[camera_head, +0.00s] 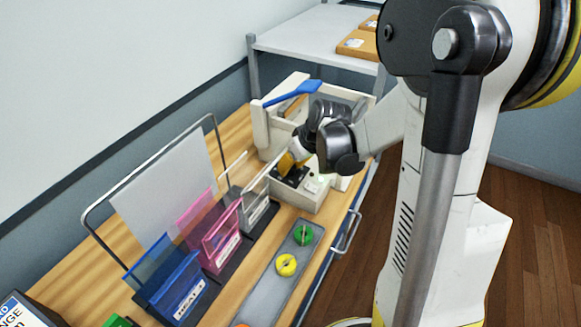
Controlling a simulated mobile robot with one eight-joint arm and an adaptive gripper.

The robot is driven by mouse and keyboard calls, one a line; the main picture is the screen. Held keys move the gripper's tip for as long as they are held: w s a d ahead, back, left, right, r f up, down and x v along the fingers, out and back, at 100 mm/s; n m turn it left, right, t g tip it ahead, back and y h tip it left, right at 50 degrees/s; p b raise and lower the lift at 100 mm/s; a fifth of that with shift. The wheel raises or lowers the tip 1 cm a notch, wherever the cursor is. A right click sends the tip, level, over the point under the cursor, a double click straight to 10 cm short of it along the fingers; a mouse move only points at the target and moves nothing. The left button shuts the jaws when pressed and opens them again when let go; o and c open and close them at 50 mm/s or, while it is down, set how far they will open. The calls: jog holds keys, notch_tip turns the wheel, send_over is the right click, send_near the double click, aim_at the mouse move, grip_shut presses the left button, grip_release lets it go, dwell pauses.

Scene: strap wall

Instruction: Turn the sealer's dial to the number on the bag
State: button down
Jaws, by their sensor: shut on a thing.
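The sealer (312,198) is a cream box on the bench with a black top panel and a small green light. My gripper (287,167) reaches down onto that panel from the right and is shut on the dial, which it mostly hides. The dial's marks and setting cannot be read. Blue (176,280), pink (217,243) and clear (254,207) holders with white labels stand in a row to the left of the sealer. I cannot tell which thing is the bag, and no number on one is readable.
A cream bin with a blue-handled tool (292,92) stands behind the sealer. A grey tray (262,299) in front holds green (303,235) and yellow (286,265) rolls. A wire frame (150,165) rises behind the holders. A grey shelf (308,38) stands at the back.

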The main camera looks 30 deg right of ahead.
jog(key=shift+n, duration=0.3)
jog(key=c, duration=1)
grip_release()
jog(key=shift+c, duration=0.2)
jog(key=v, duration=1.2)
jog(key=shift+d, duration=0.15)
